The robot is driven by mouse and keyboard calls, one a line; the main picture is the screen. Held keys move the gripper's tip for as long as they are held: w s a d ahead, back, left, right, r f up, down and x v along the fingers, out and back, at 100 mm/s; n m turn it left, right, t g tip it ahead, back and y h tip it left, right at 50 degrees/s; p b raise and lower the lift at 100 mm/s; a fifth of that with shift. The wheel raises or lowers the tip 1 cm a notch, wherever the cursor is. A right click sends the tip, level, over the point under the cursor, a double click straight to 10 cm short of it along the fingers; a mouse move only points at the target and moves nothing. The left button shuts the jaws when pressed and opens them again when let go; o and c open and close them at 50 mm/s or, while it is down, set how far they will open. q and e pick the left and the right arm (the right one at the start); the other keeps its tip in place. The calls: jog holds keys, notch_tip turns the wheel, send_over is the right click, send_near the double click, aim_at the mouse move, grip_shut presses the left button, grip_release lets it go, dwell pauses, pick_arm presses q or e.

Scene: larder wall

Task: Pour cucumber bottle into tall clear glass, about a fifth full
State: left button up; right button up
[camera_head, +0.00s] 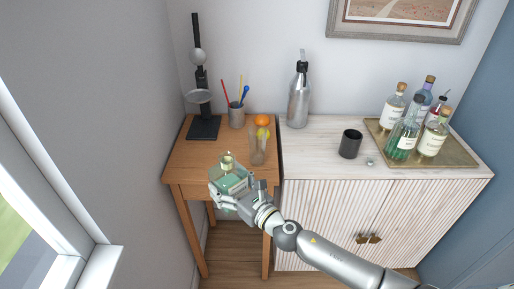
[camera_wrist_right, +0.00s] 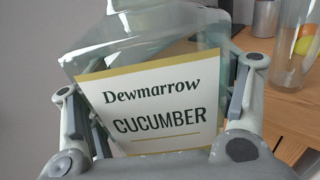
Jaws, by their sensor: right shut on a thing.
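The cucumber bottle (camera_head: 232,182) is a squat clear bottle with greenish contents. Its cream label (camera_wrist_right: 158,108) reads "Dewmarrow CUCUMBER" and fills the right wrist view. My right gripper (camera_head: 230,194) is shut around its body and holds it in front of the wooden table's front edge, looking roughly upright or slightly tilted. The tall clear glass (camera_head: 257,148) stands upright on the table, behind and right of the bottle, apart from it. It also shows at the right of the right wrist view (camera_wrist_right: 290,62). I cannot make out liquid in it. My left gripper is out of view.
The wooden table (camera_head: 192,160) also holds a dark stand (camera_head: 203,128), a pen cup (camera_head: 236,118) and orange and yellow fruit (camera_head: 262,120) behind the glass. The white cabinet (camera_head: 310,160) carries a steel siphon (camera_head: 299,100), a black cup (camera_head: 350,144) and a tray (camera_head: 458,155) of several bottles.

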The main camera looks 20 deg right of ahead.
jog(key=w+d+r, duration=0.3)
jog(key=w, duration=0.4)
jog(key=w+d+r, duration=0.2)
jog(key=w+r, duration=0.2)
jog(key=w, duration=0.3)
jog(key=shift+d+r, duration=0.2)
jog(key=shift+d, duration=0.2)
